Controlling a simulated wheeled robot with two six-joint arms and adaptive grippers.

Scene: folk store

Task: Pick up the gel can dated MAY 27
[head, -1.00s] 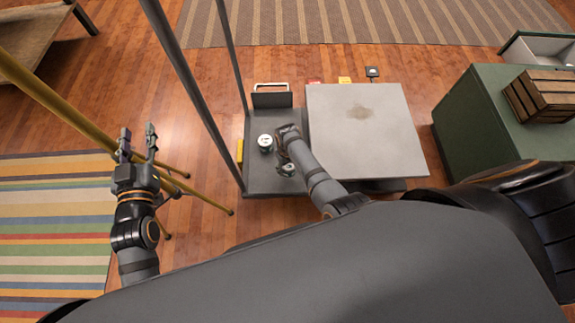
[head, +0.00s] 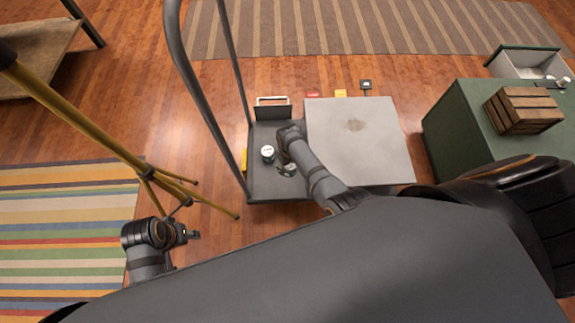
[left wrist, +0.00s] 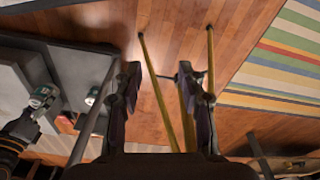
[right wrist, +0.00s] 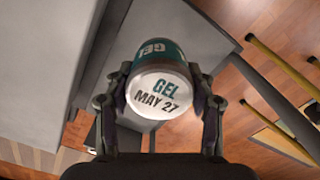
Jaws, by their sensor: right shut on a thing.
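The gel can (right wrist: 163,92), teal with a white lid reading GEL MAY 27, is between the fingers of my right gripper (right wrist: 160,108), which is shut on it. A second can (head: 268,152) with a white top stands on the platform left of my right arm. My left gripper (left wrist: 165,100) is open and empty, well left of the cart in the head view (head: 190,235).
The dark cart platform (head: 262,185) has tall grey posts (head: 203,90) at its left. A pale square slab (head: 365,155) lies to its right. A yellow tripod (head: 110,125) stands between the cart and the striped rug (head: 50,230). A green cabinet (head: 445,130) bears a wooden crate (head: 523,110).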

